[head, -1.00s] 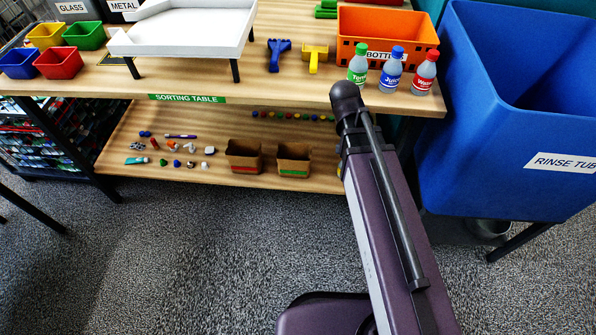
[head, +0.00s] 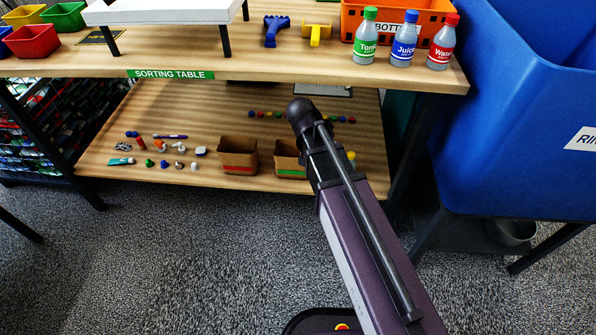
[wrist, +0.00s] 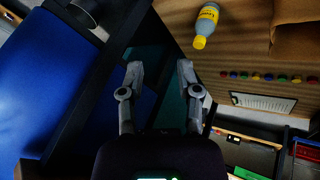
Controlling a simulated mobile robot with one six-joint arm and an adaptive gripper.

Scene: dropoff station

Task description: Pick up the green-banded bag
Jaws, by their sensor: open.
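The green-banded bag (head: 287,158) is a small open brown paper bag standing on the lower shelf. My arm hides part of its right side. A similar bag with a red band (head: 238,156) stands to its left. In the wrist view, a brown paper bag (wrist: 297,38) is cut off by the top right edge, with no band visible, so I cannot tell which it is. My gripper (wrist: 160,72) is open and empty, with its fingers apart and clear of that bag. In the head view my arm hides the gripper.
A yellow-labelled bottle (wrist: 206,24) lies between my gripper and the brown bag in the wrist view. The sorting table (head: 280,66) overhangs the lower shelf (head: 120,177). Several small items lie on the shelf's left. The blue rinse tub (head: 510,110) stands at right.

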